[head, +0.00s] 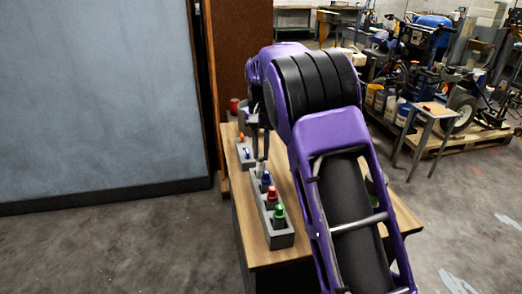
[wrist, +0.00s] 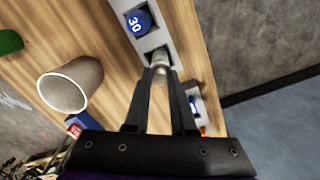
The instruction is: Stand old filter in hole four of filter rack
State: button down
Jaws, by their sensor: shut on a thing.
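My gripper (wrist: 161,76) is shut on a small pale cylinder, the old filter (wrist: 160,68). In the wrist view the filter's far end is at a dark square hole in the grey filter rack (wrist: 182,28). I cannot tell how deep the end sits in the hole. In the head view the filter rack (head: 284,239) runs along the table's left side, with a green-topped piece (head: 279,215), a red-topped piece (head: 272,197) and a blue-topped piece (head: 266,181) standing in it. The gripper (head: 262,155) is over its far end, partly hidden by my arm.
A second grey holder (head: 246,159) with orange and blue pieces stands beyond the rack. In the wrist view a beige cup (wrist: 70,84), a green object (wrist: 10,41) and a blue-and-red box (wrist: 76,126) are on the wooden table (wrist: 104,45). A red-topped object (head: 234,104) stands farther back.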

jog(key=shift+f, duration=0.6)
jog(key=c, duration=0.7)
grip_release()
jog(key=shift+o, duration=0.3)
jog(key=shift+o, duration=1.4)
jog(key=shift+r+p, duration=2.9)
jog(key=shift+r, duration=0.6)
